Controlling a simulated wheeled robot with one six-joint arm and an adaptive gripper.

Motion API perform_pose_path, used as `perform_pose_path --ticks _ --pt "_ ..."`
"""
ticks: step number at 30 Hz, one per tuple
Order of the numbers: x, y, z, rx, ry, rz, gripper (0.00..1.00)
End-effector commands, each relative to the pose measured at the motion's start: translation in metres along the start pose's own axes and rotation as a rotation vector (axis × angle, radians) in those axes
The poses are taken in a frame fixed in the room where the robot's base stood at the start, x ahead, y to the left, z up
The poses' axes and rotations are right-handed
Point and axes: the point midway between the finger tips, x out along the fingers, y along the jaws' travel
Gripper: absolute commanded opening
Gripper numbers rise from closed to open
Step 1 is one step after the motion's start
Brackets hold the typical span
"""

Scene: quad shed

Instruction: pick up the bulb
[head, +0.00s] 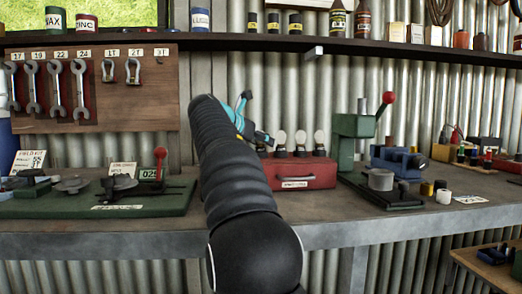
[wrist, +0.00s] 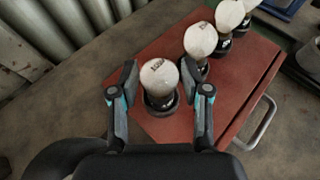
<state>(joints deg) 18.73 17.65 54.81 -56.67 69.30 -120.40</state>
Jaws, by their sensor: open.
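A white bulb (wrist: 159,76) stands in a dark round holder (wrist: 160,103) on top of a red box (wrist: 150,48), near one end of the row. My open gripper (wrist: 165,80) is over this end bulb, with one finger on each side of it. A gap shows between the bulb and the right finger; the left finger is very close, and I cannot tell if it touches. More white bulbs (wrist: 200,39) stand in a row on the same box. In the head view, several bulbs (head: 300,138) show on the red box (head: 300,173), and my arm hides the end bulb.
A green press (head: 355,140) with a red-knobbed lever stands right of the box. A green board (head: 120,205) with metal parts lies at the left. Wrenches (head: 56,88) hang on a wooden panel behind. A shelf (head: 420,48) runs above. Bare bench (head: 290,228) shows in front.

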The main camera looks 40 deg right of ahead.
Motion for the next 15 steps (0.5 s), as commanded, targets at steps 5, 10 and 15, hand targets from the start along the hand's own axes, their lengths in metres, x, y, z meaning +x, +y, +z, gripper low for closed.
perform_pose_path --ticks 5,10,15 --pt "0.0009 0.0003 0.0005 0.000 -0.001 0.001 0.47" --pt "0.0007 0.0002 0.0005 0.000 -0.001 0.001 0.15" --pt "0.0006 0.0001 0.0006 0.000 -0.001 0.001 0.00"
